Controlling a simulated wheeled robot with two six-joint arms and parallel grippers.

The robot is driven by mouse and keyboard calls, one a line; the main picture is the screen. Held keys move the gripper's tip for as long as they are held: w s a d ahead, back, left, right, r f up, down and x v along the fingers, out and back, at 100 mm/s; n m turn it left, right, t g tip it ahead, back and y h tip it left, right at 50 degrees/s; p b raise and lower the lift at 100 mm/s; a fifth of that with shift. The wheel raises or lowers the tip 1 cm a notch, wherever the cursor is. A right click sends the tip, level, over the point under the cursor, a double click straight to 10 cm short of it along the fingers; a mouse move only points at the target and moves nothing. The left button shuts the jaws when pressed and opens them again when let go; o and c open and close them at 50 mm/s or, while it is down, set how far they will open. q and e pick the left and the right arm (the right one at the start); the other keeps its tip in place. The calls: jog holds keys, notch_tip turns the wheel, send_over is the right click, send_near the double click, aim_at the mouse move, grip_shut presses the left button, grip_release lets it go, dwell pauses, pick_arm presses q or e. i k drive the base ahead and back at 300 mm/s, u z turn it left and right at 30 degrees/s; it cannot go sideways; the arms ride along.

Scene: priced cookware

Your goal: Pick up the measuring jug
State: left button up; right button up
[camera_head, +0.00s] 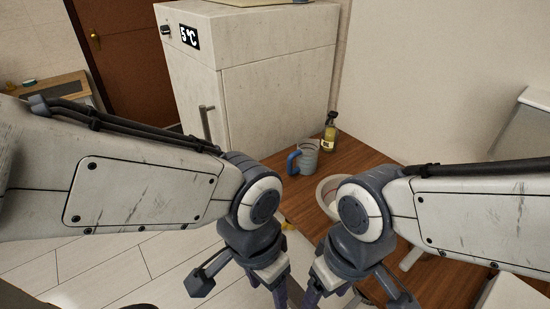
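A grey measuring jug (308,158) with a blue handle on its left stands upright on a brown wooden surface, at the foot of a pale cabinet. My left gripper (270,290) and my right gripper (328,287) hang at the bottom centre, close together and apart from the jug, lower in the picture. Their fingertips are cut off or too small to read, so I cannot tell if they are open or shut. Nothing held shows in either.
A bottle (329,138) stands just behind and right of the jug. A white bowl (325,190) sits in front, partly hidden by my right arm. The pale cabinet (275,105) with a 5°C display rises behind.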

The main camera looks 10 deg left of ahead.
aim_at(307, 154)
jog(key=u, duration=1.9)
jog(key=i, duration=1.6)
jog(key=z, duration=2.25)
